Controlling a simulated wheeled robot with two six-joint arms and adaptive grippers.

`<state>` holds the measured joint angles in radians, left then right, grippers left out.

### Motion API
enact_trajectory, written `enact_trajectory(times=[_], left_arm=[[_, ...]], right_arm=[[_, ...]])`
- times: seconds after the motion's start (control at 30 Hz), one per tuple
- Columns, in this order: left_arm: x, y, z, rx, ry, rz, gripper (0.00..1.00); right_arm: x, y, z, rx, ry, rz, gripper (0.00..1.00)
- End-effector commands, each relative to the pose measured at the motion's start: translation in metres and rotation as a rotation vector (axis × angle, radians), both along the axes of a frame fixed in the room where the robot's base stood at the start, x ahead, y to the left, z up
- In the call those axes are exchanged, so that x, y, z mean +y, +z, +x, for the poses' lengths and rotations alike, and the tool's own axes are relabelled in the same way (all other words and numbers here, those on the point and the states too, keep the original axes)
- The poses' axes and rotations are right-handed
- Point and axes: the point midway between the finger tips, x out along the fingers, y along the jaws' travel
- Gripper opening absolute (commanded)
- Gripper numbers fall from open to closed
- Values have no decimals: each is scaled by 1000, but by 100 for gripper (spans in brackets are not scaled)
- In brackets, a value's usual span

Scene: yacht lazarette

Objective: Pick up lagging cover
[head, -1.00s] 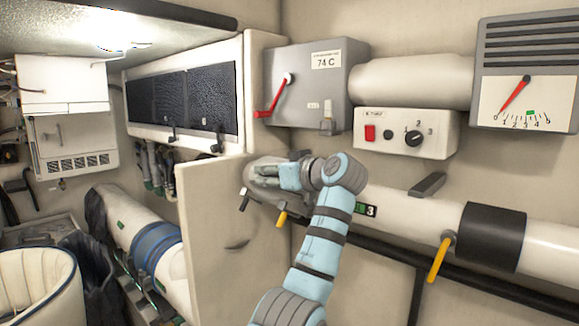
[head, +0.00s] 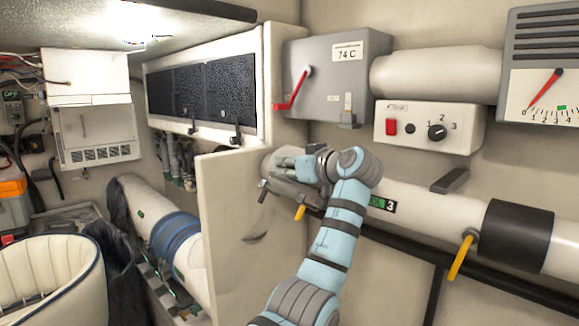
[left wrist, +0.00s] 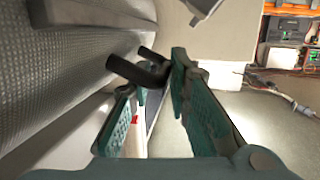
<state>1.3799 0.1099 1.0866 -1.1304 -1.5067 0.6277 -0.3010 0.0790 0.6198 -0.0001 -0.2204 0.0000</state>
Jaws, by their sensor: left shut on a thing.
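The lagging cover (head: 284,187) appears to be the grey padded wrap around the wall pipe, beside the beige panel in the head view. Its quilted grey surface (left wrist: 70,75) fills the left of the left wrist view. My left gripper (head: 290,166) is at the cover and hides part of it. In the left wrist view, the fingers of my left gripper (left wrist: 153,78) are shut around a dark handle (left wrist: 142,70) next to the quilted surface. Whether the handle belongs to the cover cannot be told. My right gripper is not in view.
The beige panel (head: 235,235) stands left of the gripper. A yellow lever (head: 300,212) hangs just below it. A grey box with a red lever (head: 291,88) and a switch box (head: 425,127) are above. The pipe runs right to a black sleeve (head: 515,235).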

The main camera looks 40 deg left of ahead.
Motion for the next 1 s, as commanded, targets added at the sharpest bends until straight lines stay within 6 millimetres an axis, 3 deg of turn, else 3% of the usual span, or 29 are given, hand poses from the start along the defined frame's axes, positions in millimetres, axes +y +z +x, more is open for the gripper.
enact_trajectory(times=[0.57, 1.0], left_arm=[[-1, 28, 1, 4, -3, -1, 0], [0, 51, 0, 1, -1, -1, 0]], right_arm=[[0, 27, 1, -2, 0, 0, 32], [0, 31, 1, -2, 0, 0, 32]])
